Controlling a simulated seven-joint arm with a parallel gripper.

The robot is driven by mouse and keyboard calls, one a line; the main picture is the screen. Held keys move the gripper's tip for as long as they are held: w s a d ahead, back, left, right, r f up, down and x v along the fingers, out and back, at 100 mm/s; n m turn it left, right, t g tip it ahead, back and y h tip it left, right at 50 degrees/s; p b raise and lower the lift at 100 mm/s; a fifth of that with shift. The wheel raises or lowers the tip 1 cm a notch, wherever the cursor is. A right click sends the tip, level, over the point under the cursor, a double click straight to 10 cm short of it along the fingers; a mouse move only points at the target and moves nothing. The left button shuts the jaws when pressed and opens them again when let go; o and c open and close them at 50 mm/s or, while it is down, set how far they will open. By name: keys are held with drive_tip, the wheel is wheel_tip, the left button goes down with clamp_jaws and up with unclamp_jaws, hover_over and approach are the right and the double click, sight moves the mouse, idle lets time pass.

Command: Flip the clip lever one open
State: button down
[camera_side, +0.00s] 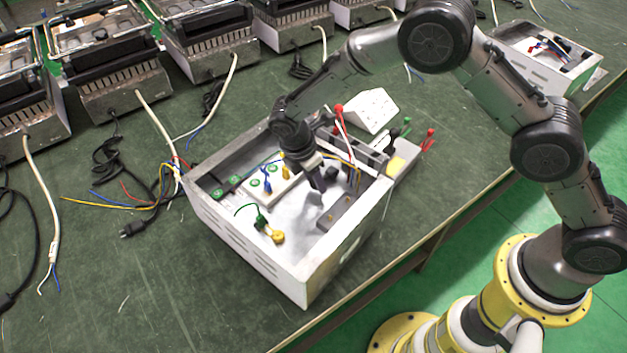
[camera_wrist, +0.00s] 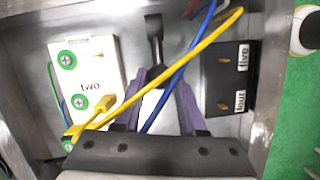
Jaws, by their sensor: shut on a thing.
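My gripper (camera_side: 317,182) reaches down into the open white metal box (camera_side: 255,262). In the wrist view its two purple fingers (camera_wrist: 166,100) stand around a small white piece (camera_wrist: 151,103) and are shut on it. I cannot read a label on this piece, and no lever marked one can be made out. A yellow wire and a blue wire (camera_wrist: 178,80) cross over the fingers and hide part of the grip. A white block marked two (camera_wrist: 93,68), with green screw terminals, lies left of the fingers. A black block marked four and five (camera_wrist: 229,80) lies to the right.
A dark stalk-shaped part (camera_wrist: 155,45) stands beyond the fingers. The box walls rise close around my gripper. A green plug wire and a yellow one (camera_side: 277,237) lie inside at the front. Red and black leads and a white block (camera_side: 368,108) lie behind the box.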

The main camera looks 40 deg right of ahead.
drive_tip(key=y, duration=0.1)
drive_tip(key=d+r+y, duration=0.1)
drive_tip(key=r+y, duration=0.1)
drive_tip(key=shift+w+d+g, duration=0.25)
drive_tip(key=shift+g, duration=0.15)
drive_tip(key=shift+w+d+r+y, duration=0.1)
drive_tip(key=shift+d+r+y, duration=0.15)
drive_tip(key=shift+y, duration=0.3)
drive_tip(key=shift+d+r+y, duration=0.1)
drive_tip(key=shift+d+y, duration=0.1)
drive_tip(key=shift+y, duration=0.35)
drive_tip(key=shift+w+d+r+g+y, duration=0.1)
drive_tip(key=shift+d+r+g+y, duration=0.2)
drive_tip(key=shift+y, duration=0.3)
drive_tip(key=shift+w+d+r+g+y, duration=0.1)
drive_tip(key=shift+d+g+y, duration=0.1)
drive_tip(key=shift+d+y, duration=0.3)
drive_tip(key=shift+w+d+r+g+y, duration=0.15)
drive_tip(key=shift+d+g+y, duration=0.2)
drive_tip(key=shift+y, duration=0.5)
drive_tip(key=shift+w+d+r+g+y, duration=0.15)
drive_tip(key=shift+d+y, duration=0.25)
drive_tip(key=shift+y, duration=0.45)
drive_tip(key=shift+s, duration=0.1)
drive_tip(key=shift+c, duration=2.4)
unclamp_jaws()
drive_tip(key=shift+f, duration=0.1)
drive_tip(key=shift+d, duration=0.1)
